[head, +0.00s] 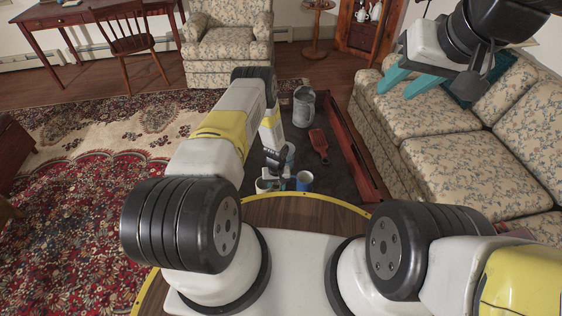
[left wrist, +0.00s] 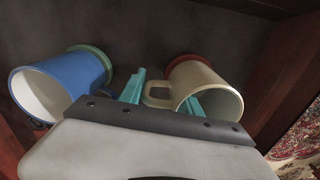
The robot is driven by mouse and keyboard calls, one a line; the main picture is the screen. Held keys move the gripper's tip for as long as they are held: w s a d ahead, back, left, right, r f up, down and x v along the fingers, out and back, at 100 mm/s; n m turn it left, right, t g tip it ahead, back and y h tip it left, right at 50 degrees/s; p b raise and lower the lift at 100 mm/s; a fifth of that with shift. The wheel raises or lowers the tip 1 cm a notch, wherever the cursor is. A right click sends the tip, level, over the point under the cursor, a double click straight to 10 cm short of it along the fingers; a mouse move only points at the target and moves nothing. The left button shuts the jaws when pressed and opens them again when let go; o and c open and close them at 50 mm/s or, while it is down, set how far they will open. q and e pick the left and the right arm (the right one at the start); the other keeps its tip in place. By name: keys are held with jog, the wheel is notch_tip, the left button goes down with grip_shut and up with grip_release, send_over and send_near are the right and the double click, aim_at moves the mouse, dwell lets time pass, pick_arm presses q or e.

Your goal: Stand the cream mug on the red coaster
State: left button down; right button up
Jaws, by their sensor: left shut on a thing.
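The cream mug (left wrist: 205,85) is in the right half of the left wrist view, its handle toward my left gripper (left wrist: 164,88). That gripper is shut on the mug, with one teal finger beside the handle and the other at the mug's mouth. A rim of the red coaster (left wrist: 182,60) shows behind the mug's base. The mug covers most of it, and I cannot tell whether they touch. In the head view the cream mug (head: 261,186) is partly hidden by my left arm. My right gripper (head: 397,91) is open and empty, high above the sofa.
A blue mug (left wrist: 62,85) sits close beside the cream mug, over a green coaster (left wrist: 97,53).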

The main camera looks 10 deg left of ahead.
pick_arm(q)
jog(key=shift+f, duration=0.35)
jog(key=c, duration=0.7)
grip_release()
jog(key=shift+c, duration=0.2)
